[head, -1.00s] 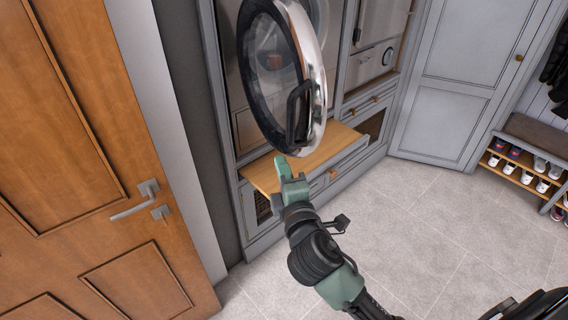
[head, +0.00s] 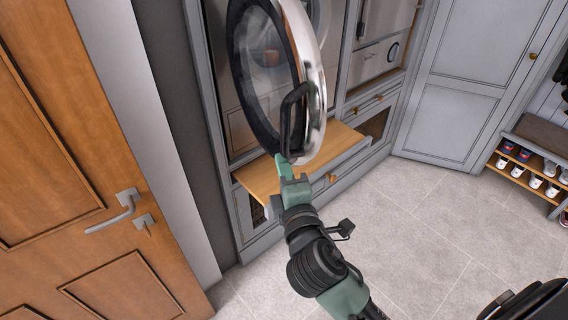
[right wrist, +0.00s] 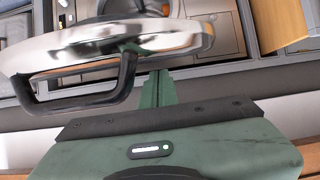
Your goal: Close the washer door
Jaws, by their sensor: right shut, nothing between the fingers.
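The round washer door (head: 314,75) stands swung open, with a chrome rim, dark glass and a black handle (head: 288,112). Part of the washer front (head: 228,90) shows behind it. My right gripper (head: 282,160) is shut and empty, its fingertips at the lower edge of the door just below the handle. In the right wrist view the shut fingers (right wrist: 156,90) point toward the chrome rim (right wrist: 75,48), beside the handle (right wrist: 125,75). I cannot tell whether they touch the door. My left gripper is not in view.
A wooden pull-out shelf (head: 260,178) juts out below the door. A wooden room door (head: 60,150) with a metal lever handle (head: 122,208) stands at the left. A shoe rack (head: 530,170) is at the right. The tiled floor (head: 430,240) between is clear.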

